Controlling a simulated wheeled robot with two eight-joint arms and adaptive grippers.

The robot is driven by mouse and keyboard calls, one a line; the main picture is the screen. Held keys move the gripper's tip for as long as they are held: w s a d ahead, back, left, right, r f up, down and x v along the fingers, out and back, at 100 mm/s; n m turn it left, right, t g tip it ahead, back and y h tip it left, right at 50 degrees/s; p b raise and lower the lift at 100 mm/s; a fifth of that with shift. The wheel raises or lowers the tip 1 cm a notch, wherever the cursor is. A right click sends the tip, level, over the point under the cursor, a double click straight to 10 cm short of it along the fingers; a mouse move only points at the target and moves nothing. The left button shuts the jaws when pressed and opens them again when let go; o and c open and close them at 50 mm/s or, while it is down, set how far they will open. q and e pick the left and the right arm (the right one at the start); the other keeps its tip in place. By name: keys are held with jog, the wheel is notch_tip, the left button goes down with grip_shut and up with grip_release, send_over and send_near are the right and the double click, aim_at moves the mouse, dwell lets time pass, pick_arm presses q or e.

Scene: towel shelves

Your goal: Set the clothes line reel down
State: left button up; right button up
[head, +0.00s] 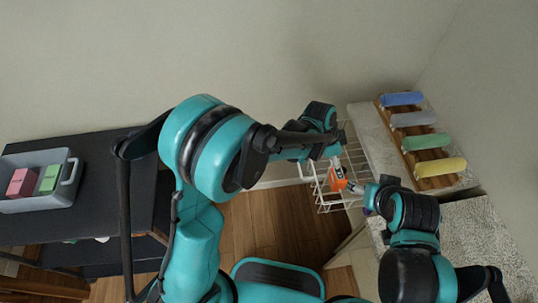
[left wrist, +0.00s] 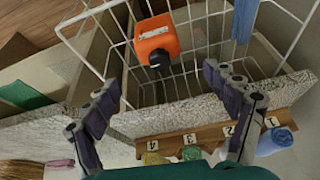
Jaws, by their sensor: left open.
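The clothes line reel is an orange box with a white label and a black round part. It shows in the left wrist view (left wrist: 157,40) against the white wire rack (left wrist: 185,72), with no finger around it; I cannot tell its exact contact with the wires. In the head view the reel (head: 337,179) is partly covered. My left gripper (head: 336,163) is open and empty close to the reel; its spread fingers also show in the left wrist view (left wrist: 170,112). My right gripper (head: 362,189) is just right of the reel, its jaws too small to read.
A speckled counter (head: 367,135) adjoins the rack, with a wooden board (head: 407,155) bearing blue, grey, green and yellow rolled towels. A blue cloth (left wrist: 245,18) hangs by the rack. At left, a grey bin (head: 30,204) with pink and green blocks sits on a dark table (head: 108,190).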

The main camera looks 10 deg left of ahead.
pick_arm(q)
jog(key=s+a+r+n+t, duration=0.2)
jog(key=a+r+n, duration=0.2)
jog(key=a+r, duration=0.5)
jog(key=s+a+r+n+t+y, duration=0.2)
jog(key=s+a+n, duration=0.3)
jog(key=a, duration=0.5)
jog(key=s+a+r+n+t+y, duration=0.1)
jog(key=s+a+r+n+y, duration=0.1)
jog(key=s+a+n, duration=0.4)
jog(key=s+a, duration=0.2)
jog(key=a, duration=0.2)
jog(key=shift+s+a+r+t, duration=0.2)
jog(key=shift+a+r+t, duration=0.05)
jog(key=shift+t, duration=0.15)
